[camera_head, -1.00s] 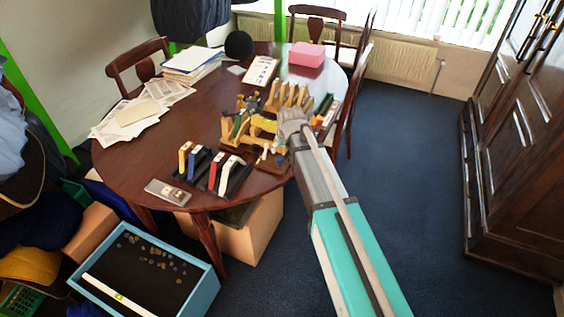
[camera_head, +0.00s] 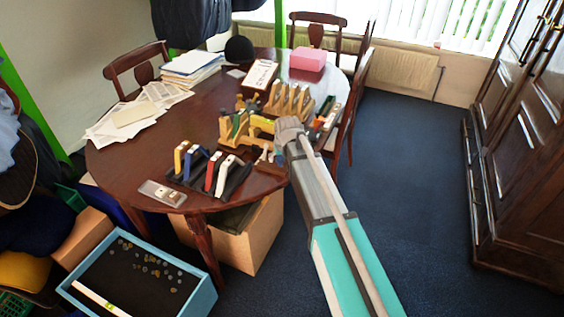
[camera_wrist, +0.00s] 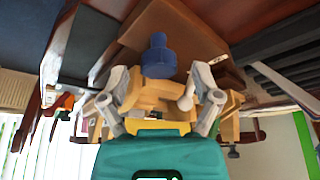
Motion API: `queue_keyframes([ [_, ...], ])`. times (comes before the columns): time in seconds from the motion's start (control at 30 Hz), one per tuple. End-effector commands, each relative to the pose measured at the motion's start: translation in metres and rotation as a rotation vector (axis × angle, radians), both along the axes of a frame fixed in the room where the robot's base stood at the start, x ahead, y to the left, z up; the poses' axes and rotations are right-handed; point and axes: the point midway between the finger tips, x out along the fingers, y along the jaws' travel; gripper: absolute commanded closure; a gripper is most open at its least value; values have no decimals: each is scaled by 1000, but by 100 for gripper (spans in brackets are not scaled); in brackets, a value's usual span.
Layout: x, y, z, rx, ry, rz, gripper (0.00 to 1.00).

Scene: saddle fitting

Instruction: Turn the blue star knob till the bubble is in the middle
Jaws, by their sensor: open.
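A blue knob (camera_wrist: 158,57) with a narrower blue stem shows in the upper middle of the wrist view, in front of tan wooden parts. My gripper (camera_wrist: 160,88) is open, with one grey finger to the left of the knob and one to the right. The knob looks untouched; its exact depth from the fingertips is hard to tell. In the head view my gripper (camera_head: 288,128) is at the right side of the round table, beside the wooden fixture (camera_head: 245,128), and hides the knob. A yellow part (camera_head: 262,123) lies on the fixture. I cannot make out a bubble.
On the dark table (camera_head: 130,168) stand a rack of coloured clamps (camera_head: 212,170), a tan slotted rack (camera_head: 290,102), papers (camera_head: 125,115) and a pink box (camera_head: 308,59). A blue-rimmed tray (camera_head: 205,297) is on the floor. The floor to the right is clear.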

Motion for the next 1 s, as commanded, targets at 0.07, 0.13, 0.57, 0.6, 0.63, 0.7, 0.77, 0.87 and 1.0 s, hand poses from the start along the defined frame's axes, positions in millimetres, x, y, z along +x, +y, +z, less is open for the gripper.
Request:
queue_keyframes([
  [0.07,1,1,-5,0,0,0,19],
  [0.13,2,1,-6,0,0,0,19],
  [0.57,2,1,-6,0,0,0,26],
  [0.6,2,1,-6,0,0,0,33],
  [0.63,2,1,-6,0,0,0,39],
  [0.7,2,1,-6,0,0,0,52],
  [0.77,2,1,-6,0,0,0,63],
  [0.87,2,1,-6,0,0,0,82],
  [1.0,2,1,-6,1,0,0,100],
])
